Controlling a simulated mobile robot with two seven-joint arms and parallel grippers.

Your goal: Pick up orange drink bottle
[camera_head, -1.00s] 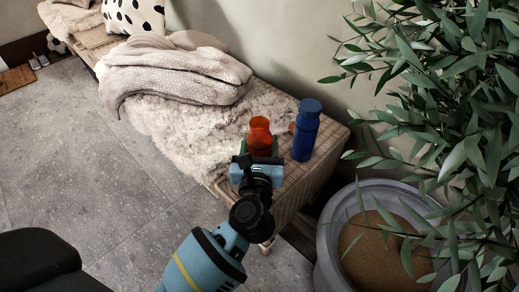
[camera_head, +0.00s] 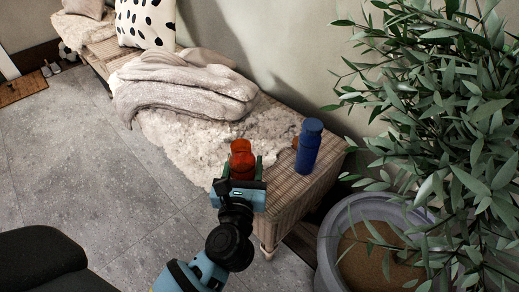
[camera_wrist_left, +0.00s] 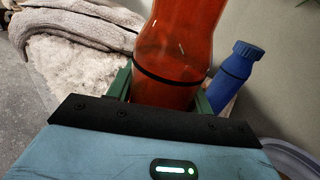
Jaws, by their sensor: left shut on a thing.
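The orange drink bottle (camera_head: 242,158) is a see-through orange-red bottle at the front edge of the wicker bench. It is upright or nearly so. My left gripper (camera_head: 241,173) is shut around it, with green fingers on either side. In the left wrist view the bottle (camera_wrist_left: 177,55) stands large between the fingers (camera_wrist_left: 162,92), with a dark band around it. Its top is cut off there and its base is hidden by the gripper, so I cannot tell how far it is clear of the bench. My right gripper is not in view.
A blue bottle (camera_head: 308,148) stands on the bench (camera_head: 292,192) to the right, with a small orange-brown thing (camera_head: 295,143) partly behind it. A fluffy throw (camera_head: 190,145) and knitted blanket (camera_head: 185,88) lie to the left. A potted plant (camera_head: 335,235) stands at the right. Floor in front is clear.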

